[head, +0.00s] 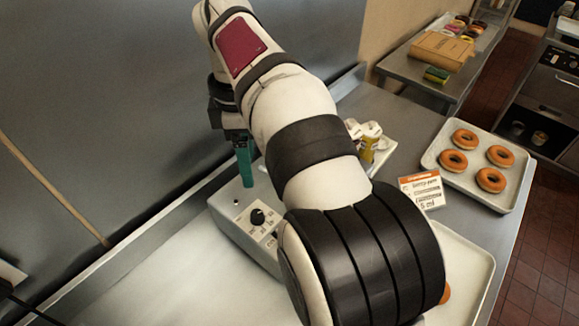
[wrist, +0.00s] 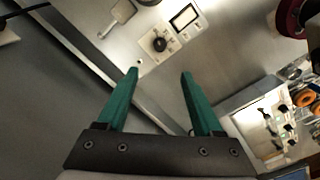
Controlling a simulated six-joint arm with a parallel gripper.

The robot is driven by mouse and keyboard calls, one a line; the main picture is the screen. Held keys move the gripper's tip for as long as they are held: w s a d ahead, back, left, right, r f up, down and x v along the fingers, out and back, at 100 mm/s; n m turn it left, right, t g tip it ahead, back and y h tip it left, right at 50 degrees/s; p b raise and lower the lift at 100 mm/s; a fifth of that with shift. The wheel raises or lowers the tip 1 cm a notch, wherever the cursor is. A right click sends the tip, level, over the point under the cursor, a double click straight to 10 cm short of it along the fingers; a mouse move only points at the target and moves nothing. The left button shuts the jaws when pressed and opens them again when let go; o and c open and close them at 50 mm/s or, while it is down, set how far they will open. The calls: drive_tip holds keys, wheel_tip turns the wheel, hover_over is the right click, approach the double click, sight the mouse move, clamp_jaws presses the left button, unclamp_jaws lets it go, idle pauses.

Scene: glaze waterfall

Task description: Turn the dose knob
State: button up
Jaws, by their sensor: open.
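The dose knob (head: 257,216) is a small black dial on a pale scale plate on top of a grey metal machine (head: 230,222). The knob also shows in the wrist view (wrist: 159,44), ahead of the fingertips. My gripper (wrist: 159,72) has two green fingers, spread apart with nothing between them. In the head view one green finger (head: 244,165) hangs above the machine, just behind and left of the knob. The fingers are apart from the knob. My arm hides the right part of the machine in the head view.
A tray of glazed doughnuts (head: 470,195) sits at right on the counter, with an order card (head: 421,189) beside it. A small tray with bottles (head: 372,140) stands behind my arm. A wall runs along the left. A second tray (head: 478,262) lies at front right.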

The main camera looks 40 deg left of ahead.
sight(257, 213)
wheel_tip(257, 213, down, 15)
drive_tip(key=shift+f, duration=0.2)
clamp_jaws()
